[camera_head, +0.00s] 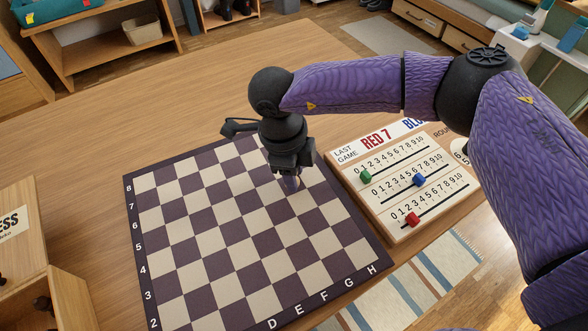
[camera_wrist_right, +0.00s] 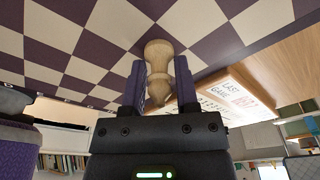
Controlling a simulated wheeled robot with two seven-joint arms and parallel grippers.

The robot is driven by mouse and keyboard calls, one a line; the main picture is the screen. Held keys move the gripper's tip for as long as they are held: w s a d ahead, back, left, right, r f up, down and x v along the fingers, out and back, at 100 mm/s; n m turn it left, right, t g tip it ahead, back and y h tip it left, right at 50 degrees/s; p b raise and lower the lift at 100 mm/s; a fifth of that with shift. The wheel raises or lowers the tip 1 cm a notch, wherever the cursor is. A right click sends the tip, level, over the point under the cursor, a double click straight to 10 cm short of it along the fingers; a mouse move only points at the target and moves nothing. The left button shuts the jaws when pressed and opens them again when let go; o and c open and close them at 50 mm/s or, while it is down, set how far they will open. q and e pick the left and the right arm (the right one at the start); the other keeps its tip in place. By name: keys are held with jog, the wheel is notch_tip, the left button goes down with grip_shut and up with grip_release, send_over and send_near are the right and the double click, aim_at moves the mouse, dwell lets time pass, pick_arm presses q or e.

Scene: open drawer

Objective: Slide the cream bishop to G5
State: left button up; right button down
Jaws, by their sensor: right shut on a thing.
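The cream bishop (camera_wrist_right: 158,62) stands between the two purple fingers of my right gripper (camera_wrist_right: 160,85) in the right wrist view, with the fingers shut on it. In the head view my right gripper (camera_head: 291,180) points down at the right part of the purple and cream chessboard (camera_head: 205,258). There the bishop is mostly hidden by the gripper, and I cannot tell exactly which square it is over or whether it touches the board. The G label (camera_head: 349,282) shows on the near right border. My left gripper is not in view.
A wooden score board (camera_head: 400,180) with green, blue and red markers lies just right of the chessboard. A wooden chess box (camera_head: 22,235) with an open drawer (camera_head: 68,290) holding dark pieces is at the left. The visible squares are otherwise bare.

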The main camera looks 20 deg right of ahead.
jog(key=shift+c, duration=1.4)
grip_release()
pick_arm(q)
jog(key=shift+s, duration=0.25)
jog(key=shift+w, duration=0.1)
pick_arm(e)
jog(key=shift+r, duration=0.4)
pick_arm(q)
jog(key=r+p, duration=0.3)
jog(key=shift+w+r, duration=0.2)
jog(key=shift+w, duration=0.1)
pick_arm(e)
notch_tip(320, 180, up, 9)
jog(key=a, duration=0.1)
jog(key=shift+w+a, duration=0.15)
jog(key=shift+w, duration=0.2)
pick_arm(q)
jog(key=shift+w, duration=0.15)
